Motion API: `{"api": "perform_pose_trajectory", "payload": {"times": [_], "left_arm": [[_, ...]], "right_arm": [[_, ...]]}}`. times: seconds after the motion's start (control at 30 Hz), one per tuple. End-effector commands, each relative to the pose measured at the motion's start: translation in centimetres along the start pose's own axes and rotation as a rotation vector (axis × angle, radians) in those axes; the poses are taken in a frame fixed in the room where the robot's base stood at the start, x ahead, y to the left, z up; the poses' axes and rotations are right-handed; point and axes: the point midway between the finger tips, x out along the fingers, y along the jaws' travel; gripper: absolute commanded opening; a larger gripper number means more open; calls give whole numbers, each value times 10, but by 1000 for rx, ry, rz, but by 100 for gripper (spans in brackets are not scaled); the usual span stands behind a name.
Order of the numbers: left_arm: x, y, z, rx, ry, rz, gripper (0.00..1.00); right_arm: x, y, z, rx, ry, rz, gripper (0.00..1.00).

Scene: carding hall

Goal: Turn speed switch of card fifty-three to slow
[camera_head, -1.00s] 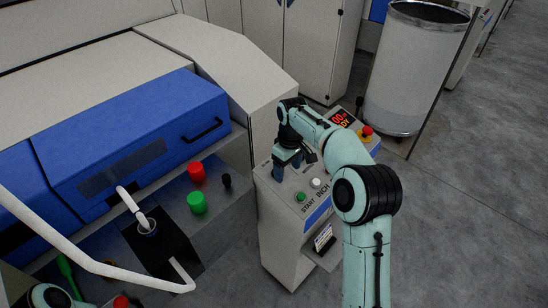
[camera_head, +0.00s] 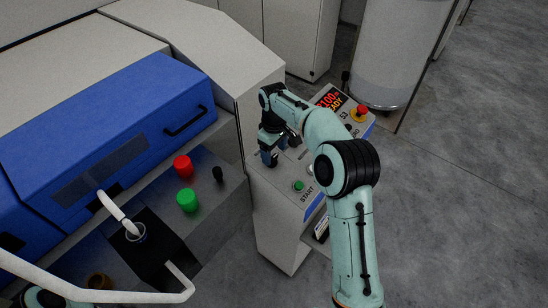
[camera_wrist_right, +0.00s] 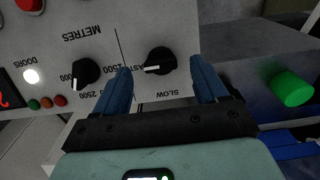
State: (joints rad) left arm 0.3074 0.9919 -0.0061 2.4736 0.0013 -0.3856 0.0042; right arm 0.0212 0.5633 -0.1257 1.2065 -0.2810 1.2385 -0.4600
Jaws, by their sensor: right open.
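The speed switch is a black rotary knob (camera_wrist_right: 159,61) on the pale control panel, in the right wrist view. FAST is printed to its left and SLOW to its lower right, both upside down. Its white pointer mark points left, towards FAST. My right gripper (camera_wrist_right: 162,82) is open, with one blue finger on each side of the knob in the picture. I cannot tell whether the fingers touch it. In the head view my right gripper (camera_head: 269,153) is over the left edge of the control box (camera_head: 272,215) and hides the knob. My left gripper is not in view.
A second black knob (camera_wrist_right: 86,72), marked METRES, is left of the switch. The box also carries a green START button (camera_head: 298,185), a red stop button (camera_head: 360,113) and a lit display (camera_head: 329,100). The blue-covered machine (camera_head: 110,130) is left, with red and green buttons.

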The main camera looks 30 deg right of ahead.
Motion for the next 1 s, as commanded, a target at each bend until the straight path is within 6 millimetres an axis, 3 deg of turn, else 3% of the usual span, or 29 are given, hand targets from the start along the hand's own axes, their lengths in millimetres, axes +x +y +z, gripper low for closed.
{"api": "perform_pose_trajectory", "payload": {"times": [0.2,0.57,0.73,0.77,1.0], "left_arm": [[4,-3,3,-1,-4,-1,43],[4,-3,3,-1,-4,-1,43],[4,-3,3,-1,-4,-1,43],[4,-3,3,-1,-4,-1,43],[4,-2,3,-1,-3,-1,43]], "right_arm": [[26,0,0,1,0,0,72],[30,0,0,1,1,0,72],[29,0,0,1,1,0,20],[29,0,0,1,1,0,16],[29,0,0,-12,1,4,16]]}}
